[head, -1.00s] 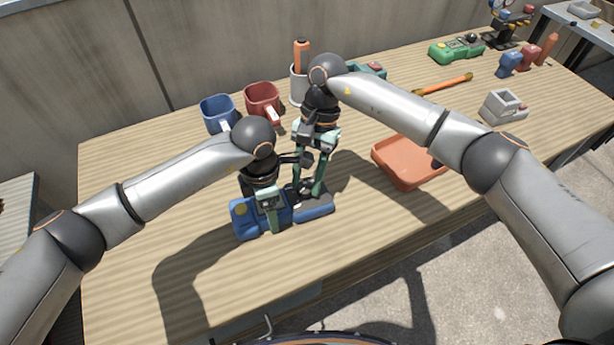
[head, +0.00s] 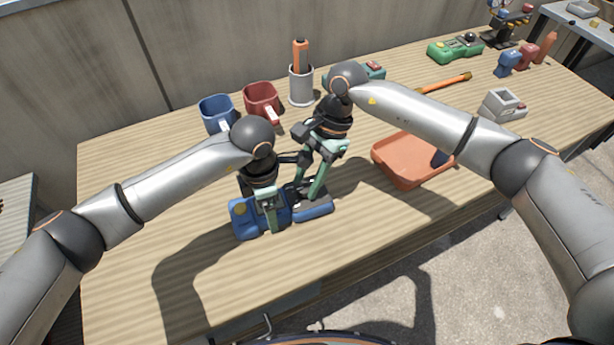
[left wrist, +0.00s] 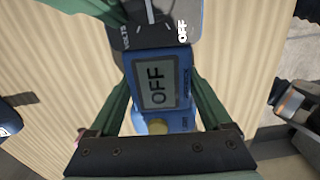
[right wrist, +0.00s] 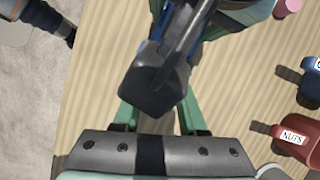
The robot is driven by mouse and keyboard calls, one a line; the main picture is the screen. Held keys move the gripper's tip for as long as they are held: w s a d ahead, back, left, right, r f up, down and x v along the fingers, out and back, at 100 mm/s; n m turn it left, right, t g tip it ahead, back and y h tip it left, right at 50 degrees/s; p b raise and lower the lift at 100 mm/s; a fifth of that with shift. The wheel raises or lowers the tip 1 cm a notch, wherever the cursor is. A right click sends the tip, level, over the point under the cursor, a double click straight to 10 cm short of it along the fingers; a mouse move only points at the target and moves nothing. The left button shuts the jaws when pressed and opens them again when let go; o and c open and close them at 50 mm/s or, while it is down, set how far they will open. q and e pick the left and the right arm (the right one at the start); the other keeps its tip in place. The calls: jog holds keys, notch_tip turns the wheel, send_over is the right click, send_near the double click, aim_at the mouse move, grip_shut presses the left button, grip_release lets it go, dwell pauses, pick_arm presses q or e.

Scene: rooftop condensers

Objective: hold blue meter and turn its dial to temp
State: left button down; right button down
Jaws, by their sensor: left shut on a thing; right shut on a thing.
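The blue meter (head: 242,219) lies flat on the table in front of me, its dark dial panel (head: 318,210) at the right. My left gripper (head: 272,215) is shut across its body; in the left wrist view, green fingers stand either side of the blue case (left wrist: 184,85). Its screen (left wrist: 157,86) reads OFF, and the panel carries the labels VOLTS and OFF. My right gripper (head: 309,190) is shut on the dial at the panel, its wrist leaning to the right.
A blue mug (head: 216,113), a red mug (head: 262,103) and a grey cup (head: 301,88) with an orange-handled tool stand behind. An orange tray (head: 400,168) lies to the right. A green meter (head: 440,52) and a grey box (head: 503,106) are farther right. The table front is clear.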

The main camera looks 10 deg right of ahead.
jog(key=m+t, duration=0.1)
jog(key=m, duration=0.3)
jog(key=shift+s+d+m+t+y, duration=0.1)
jog(key=shift+s+m+t+y, duration=0.1)
jog(key=shift+m+t+y, duration=0.15)
jog(key=m, duration=0.2)
jog(key=m+t, duration=0.1)
jog(key=m, duration=0.1)
jog(key=shift+s+t, duration=0.15)
jog(key=shift+t, duration=0.1)
jog(key=shift+c, duration=2.2)
grip_release()
jog(key=shift+r, duration=0.1)
jog(key=v, duration=1.1)
jog(key=shift+s+r, duration=0.2)
jog(key=shift+r, duration=0.2)
jog(key=shift+d, duration=0.1)
